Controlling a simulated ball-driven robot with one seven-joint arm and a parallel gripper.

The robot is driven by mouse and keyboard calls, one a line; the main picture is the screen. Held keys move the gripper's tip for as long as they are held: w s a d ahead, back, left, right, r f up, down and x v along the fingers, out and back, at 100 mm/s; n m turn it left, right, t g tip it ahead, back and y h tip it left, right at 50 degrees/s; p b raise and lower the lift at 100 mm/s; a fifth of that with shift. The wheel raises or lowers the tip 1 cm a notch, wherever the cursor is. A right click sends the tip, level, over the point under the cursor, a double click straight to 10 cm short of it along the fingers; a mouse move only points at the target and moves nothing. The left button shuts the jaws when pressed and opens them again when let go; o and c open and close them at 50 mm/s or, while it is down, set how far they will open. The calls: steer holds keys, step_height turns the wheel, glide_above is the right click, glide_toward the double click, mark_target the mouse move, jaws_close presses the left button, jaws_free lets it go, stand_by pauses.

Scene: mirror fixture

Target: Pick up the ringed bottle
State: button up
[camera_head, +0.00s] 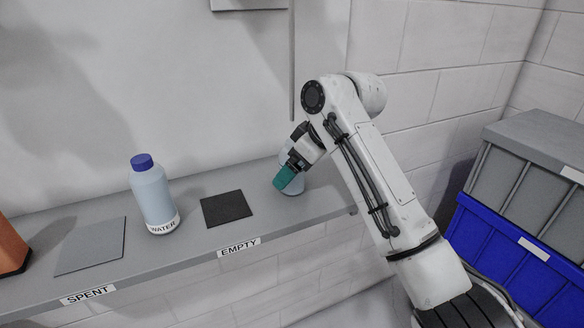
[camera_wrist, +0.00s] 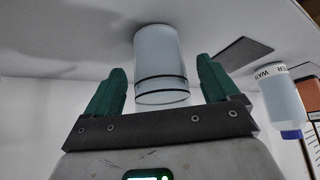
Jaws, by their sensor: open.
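The ringed bottle (camera_wrist: 160,58) is pale blue with dark rings near its top end. In the wrist view the shelf is at the top, and the bottle hangs down from it in the picture. My gripper (camera_wrist: 161,75) is open, with one green finger on each side of the bottle and a gap on both sides. I cannot tell how deep the bottle sits between the fingers. In the head view my gripper (camera_head: 284,178) covers most of the ringed bottle (camera_head: 297,187), which stands at the shelf's right part.
A water bottle (camera_head: 152,198) with a blue cap stands to the left on the shelf (camera_head: 180,253). A black pad (camera_head: 226,208) lies between the bottles, above the EMPTY label. A grey pad (camera_head: 91,246) and an orange object (camera_head: 10,249) are farther left. Wall behind.

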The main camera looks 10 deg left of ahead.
steer(key=c, duration=1.2)
steer(key=shift+c, duration=0.5)
steer(key=shift+r, duration=0.15)
